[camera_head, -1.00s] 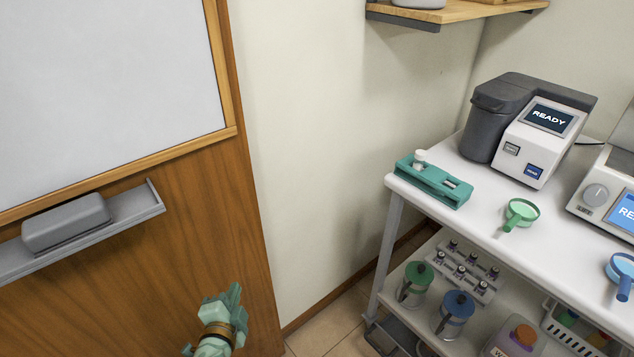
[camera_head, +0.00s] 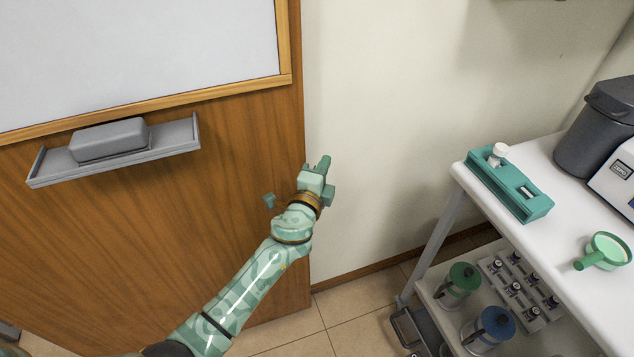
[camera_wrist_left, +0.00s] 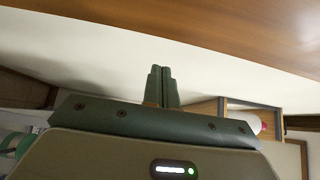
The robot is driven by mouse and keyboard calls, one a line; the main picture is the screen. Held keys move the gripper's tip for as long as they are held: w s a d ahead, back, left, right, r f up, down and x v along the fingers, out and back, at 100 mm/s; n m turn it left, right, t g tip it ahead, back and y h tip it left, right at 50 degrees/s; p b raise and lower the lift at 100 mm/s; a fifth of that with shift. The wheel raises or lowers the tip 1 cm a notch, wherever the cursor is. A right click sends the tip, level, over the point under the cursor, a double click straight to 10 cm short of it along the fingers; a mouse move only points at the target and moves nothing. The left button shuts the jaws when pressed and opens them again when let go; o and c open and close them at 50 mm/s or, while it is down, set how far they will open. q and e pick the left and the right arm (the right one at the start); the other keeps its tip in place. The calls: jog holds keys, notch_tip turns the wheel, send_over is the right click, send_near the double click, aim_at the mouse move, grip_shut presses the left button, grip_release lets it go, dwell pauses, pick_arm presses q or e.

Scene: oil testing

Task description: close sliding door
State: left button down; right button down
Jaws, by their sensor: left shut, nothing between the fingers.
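The sliding door is a brown wooden panel (camera_head: 130,240) at the left of the head view, with a whiteboard (camera_head: 130,55) on it. Its right edge stands against the pale wall. My left gripper (camera_head: 320,170) is at that right edge, its fingers just past it in front of the wall. Whether it touches the door I cannot tell. In the left wrist view the two fingertips (camera_wrist_left: 162,70) are together with nothing between them, and the wooden door (camera_wrist_left: 230,25) runs across the top. My right gripper is out of view.
A grey tray (camera_head: 180,140) with an eraser (camera_head: 110,140) juts from the door. A white cart (camera_head: 480,215) at the right holds a teal rack (camera_head: 510,185), a green funnel (camera_head: 605,250) and machines. Between door and cart are bare wall and tiled floor (camera_head: 350,305).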

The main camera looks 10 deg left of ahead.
pick_arm(q)
jog(key=a, duration=0.2)
jog(key=a+p, duration=0.1)
jog(key=shift+s+a, duration=0.15)
jog(key=shift+s, duration=0.15)
jog(key=shift+s+a, duration=0.1)
